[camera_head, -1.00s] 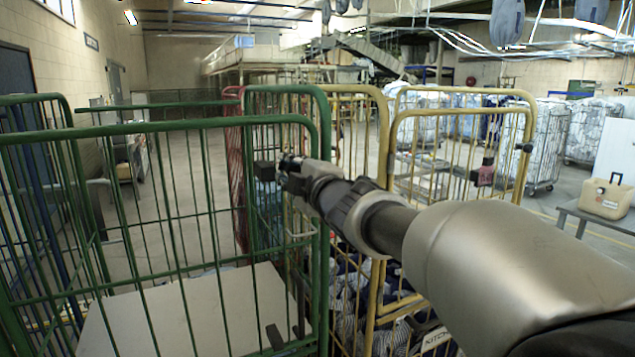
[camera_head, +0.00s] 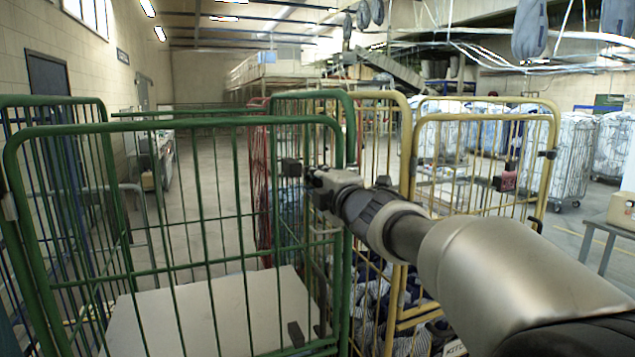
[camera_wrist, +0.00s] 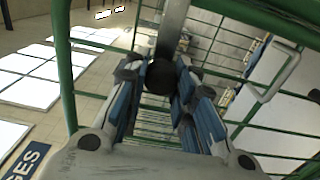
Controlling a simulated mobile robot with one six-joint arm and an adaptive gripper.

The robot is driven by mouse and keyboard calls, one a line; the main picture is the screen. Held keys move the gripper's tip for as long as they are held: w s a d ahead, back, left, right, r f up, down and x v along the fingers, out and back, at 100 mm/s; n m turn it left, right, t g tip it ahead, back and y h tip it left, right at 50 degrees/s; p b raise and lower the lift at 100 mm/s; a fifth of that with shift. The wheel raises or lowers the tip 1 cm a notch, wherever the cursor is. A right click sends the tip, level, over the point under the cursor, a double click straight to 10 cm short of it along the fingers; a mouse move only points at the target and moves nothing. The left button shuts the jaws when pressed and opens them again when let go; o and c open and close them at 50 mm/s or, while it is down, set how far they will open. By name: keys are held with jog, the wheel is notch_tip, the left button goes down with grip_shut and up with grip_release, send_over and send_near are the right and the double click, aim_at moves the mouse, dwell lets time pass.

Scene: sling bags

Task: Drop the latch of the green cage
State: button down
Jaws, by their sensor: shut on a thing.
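The green cage (camera_head: 180,125) fills the left of the head view, its barred front upright with a pale board (camera_head: 225,308) inside. My gripper (camera_head: 312,178) is at the right end of that front, near its right-hand post. In the wrist view, the blue-padded fingers (camera_wrist: 160,88) are closed around a dark round knob (camera_wrist: 160,76) at the end of a flat grey bar (camera_wrist: 175,30), which looks like the latch. The lower part of the knob's surroundings is hidden by the fingers. In the head view my gripper hides most of the latch.
A yellow cage (camera_head: 480,103) holding dark and striped cloth stands close on the right, under my arm. A red cage (camera_head: 262,190) stands behind the green one. White-filled cages (camera_head: 560,150) are farther back right. Open floor (camera_head: 195,215) shows beyond the green bars.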

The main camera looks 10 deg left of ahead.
jog(key=c, duration=1.3)
grip_release()
jog(key=shift+f, duration=0.1)
jog(key=v, duration=1.2)
jog(key=shift+d, duration=0.1)
